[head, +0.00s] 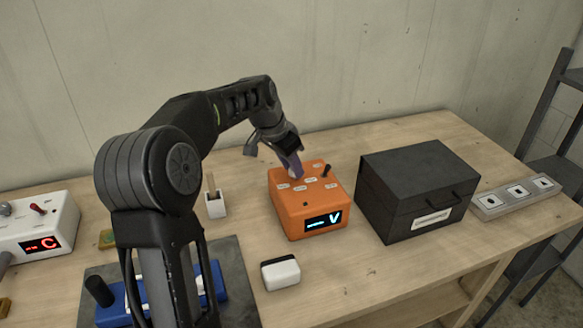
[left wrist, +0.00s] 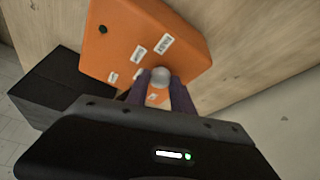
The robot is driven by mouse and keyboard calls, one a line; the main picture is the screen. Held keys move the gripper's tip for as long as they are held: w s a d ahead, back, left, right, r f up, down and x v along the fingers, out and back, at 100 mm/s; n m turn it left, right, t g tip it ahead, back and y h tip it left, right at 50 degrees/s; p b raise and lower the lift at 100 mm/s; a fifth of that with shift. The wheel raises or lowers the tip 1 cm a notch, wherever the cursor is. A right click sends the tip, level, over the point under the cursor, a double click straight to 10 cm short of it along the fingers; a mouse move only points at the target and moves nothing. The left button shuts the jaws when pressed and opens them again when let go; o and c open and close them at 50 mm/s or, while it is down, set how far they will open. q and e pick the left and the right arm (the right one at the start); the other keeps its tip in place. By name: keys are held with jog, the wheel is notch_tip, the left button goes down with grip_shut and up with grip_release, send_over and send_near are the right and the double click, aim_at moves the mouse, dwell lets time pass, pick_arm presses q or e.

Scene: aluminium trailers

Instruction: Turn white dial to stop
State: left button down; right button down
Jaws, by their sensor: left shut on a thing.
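The white dial (left wrist: 160,77) sits on the top face of an orange box (head: 305,217). My left gripper (head: 293,170) reaches down from above and is shut on the dial, with its two purple fingers on either side of it in the left wrist view (left wrist: 161,88). In the head view the fingers mostly hide the dial. The orange box has several white labels, a black knob (head: 327,170) and a display (head: 323,220) that reads dashes and "V" in blue. The label nearest the dial is partly hidden by the fingers. My right gripper is not in view.
A black case (head: 412,200) with a handle stands close to the right of the orange box. A white-and-black block (head: 280,273) lies in front. A white box with a red "C" display (head: 37,235) stands at the left. A grey three-button panel (head: 515,197) is at the right.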

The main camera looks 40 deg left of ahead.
pick_arm(q)
jog(key=n, duration=0.1)
jog(key=n+y, duration=0.1)
jog(key=n, duration=0.1)
jog(key=n+b, duration=0.1)
jog(key=shift+d+y, duration=0.25)
jog(key=shift+y, duration=0.15)
jog(key=n+y, duration=0.1)
jog(key=n, duration=0.1)
jog(key=n+b, duration=0.1)
jog(key=n, duration=0.2)
jog(key=shift+w+d+y, duration=0.1)
jog(key=shift+y, duration=0.3)
jog(key=c, duration=1.1)
grip_release()
jog(key=shift+g, duration=0.3)
jog(key=shift+r, duration=0.1)
jog(key=v, duration=0.7)
jog(key=shift+r+b, duration=0.3)
jog(key=shift+b, duration=0.1)
